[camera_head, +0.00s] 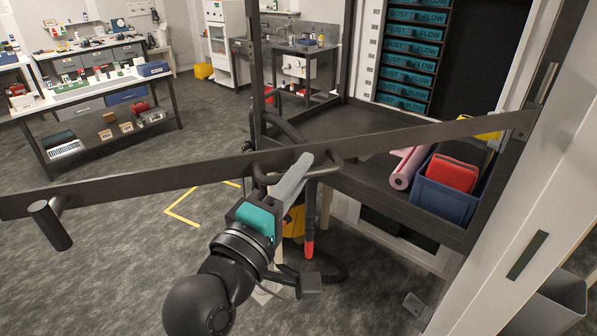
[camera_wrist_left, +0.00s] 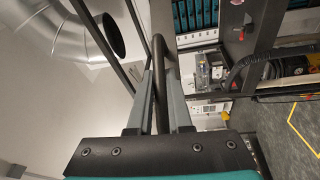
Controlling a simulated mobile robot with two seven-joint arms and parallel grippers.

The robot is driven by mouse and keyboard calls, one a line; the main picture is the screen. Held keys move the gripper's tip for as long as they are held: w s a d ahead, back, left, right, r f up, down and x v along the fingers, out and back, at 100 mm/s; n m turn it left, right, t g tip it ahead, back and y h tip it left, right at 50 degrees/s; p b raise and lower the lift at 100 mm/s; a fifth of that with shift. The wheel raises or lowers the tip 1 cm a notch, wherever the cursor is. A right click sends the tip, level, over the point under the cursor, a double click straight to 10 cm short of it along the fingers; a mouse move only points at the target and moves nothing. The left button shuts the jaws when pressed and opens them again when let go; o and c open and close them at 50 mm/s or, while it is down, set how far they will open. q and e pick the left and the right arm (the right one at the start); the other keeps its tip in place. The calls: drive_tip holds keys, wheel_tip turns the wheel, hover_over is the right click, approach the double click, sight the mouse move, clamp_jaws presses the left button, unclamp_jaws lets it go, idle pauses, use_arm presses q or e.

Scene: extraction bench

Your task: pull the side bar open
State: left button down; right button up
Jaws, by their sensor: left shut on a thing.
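The side bar (camera_head: 160,178) is a long, flat dark bar. It runs from a bracket on the pale right post across the head view to the left edge, with a short round stub (camera_head: 50,225) under its left part. A dark looped handle (camera_head: 335,172) sits on the bar near its middle. My left gripper (camera_head: 303,165) is at this handle, its grey fingers shut on it. In the left wrist view the handle's dark rod (camera_wrist_left: 158,60) passes between the two fingers (camera_wrist_left: 159,95). My right gripper is not in view.
Behind the bar, a dark shelf (camera_head: 350,125) bears a blue bin (camera_head: 440,198) with red things and a pink roll (camera_head: 408,167). A hose and a yellow item (camera_head: 294,222) are below the handle. Open floor (camera_head: 110,270) lies to the left.

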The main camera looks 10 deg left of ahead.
use_arm(q)
drive_tip(key=shift+s+d, duration=0.15)
idle(0.3)
drive_tip(key=c, duration=0.8)
unclamp_jaws()
drive_tip(key=shift+c, duration=0.2)
